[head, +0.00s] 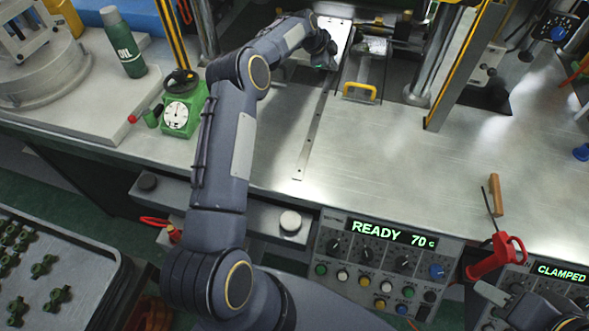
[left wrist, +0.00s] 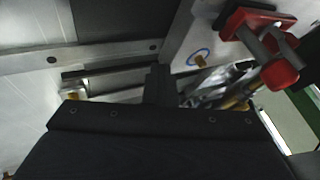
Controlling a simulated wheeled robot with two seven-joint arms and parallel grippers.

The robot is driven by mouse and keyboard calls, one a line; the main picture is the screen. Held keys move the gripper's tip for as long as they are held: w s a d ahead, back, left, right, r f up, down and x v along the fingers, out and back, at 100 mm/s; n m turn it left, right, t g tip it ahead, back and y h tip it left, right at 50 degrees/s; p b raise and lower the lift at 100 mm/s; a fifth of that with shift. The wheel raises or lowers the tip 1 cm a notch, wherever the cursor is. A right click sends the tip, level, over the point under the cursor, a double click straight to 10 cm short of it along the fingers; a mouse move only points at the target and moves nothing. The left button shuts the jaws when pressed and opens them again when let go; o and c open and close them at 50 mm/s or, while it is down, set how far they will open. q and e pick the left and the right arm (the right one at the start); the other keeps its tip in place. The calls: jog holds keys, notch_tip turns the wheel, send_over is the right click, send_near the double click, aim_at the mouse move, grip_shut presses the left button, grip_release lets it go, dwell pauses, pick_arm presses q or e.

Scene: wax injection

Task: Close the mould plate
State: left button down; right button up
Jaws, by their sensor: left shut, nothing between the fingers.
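The mould (head: 365,66) sits on the bench at the top of the head view, between the upright posts. A yellow handle (head: 359,92) is at its near edge. A bright pale plate (head: 342,34) stands beside it on the left, partly hidden by my left gripper (head: 325,58). In the left wrist view, my left gripper (left wrist: 158,86) is shut and empty, its dark fingers close to metal parts of the mould. Contact cannot be told. A dark part of what seems to be my right gripper (head: 550,308) shows at the bottom right; its fingers are unclear.
A red clamp (left wrist: 262,45) is close on the right in the left wrist view. The control panel (head: 385,262) reads READY 70 C. The bench right of centre is mostly clear.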

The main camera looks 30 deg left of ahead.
pick_arm(q)
jog(key=shift+w+a+r, duration=0.1)
jog(key=shift+a+r, duration=0.05)
jog(key=shift+r, duration=0.15)
jog(key=shift+a+r, duration=0.1)
jog(key=shift+r, duration=0.2)
jog(key=s+d+r+n+b, duration=0.15)
jog(key=s+r+n, duration=0.25)
jog(key=s+r, duration=1.1)
jog(key=s+d+r+n, duration=0.2)
jog(key=s+d+n, duration=0.1)
jog(key=s, duration=1)
jog(key=s+d+f+n, duration=0.2)
jog(key=s+f+n, duration=0.1)
jog(key=s, duration=0.5)
jog(key=s+d+f+n, duration=0.2)
jog(key=s+f+n, duration=0.1)
jog(key=s, duration=0.5)
jog(key=s+d+f+n+g, duration=0.1)
jog(key=s+d+f+n, duration=0.1)
jog(key=s, duration=0.7)
jog(key=shift+d+f+n+h, duration=0.3)
jog(key=shift+f+n, duration=0.1)
jog(key=shift+f, duration=0.25)
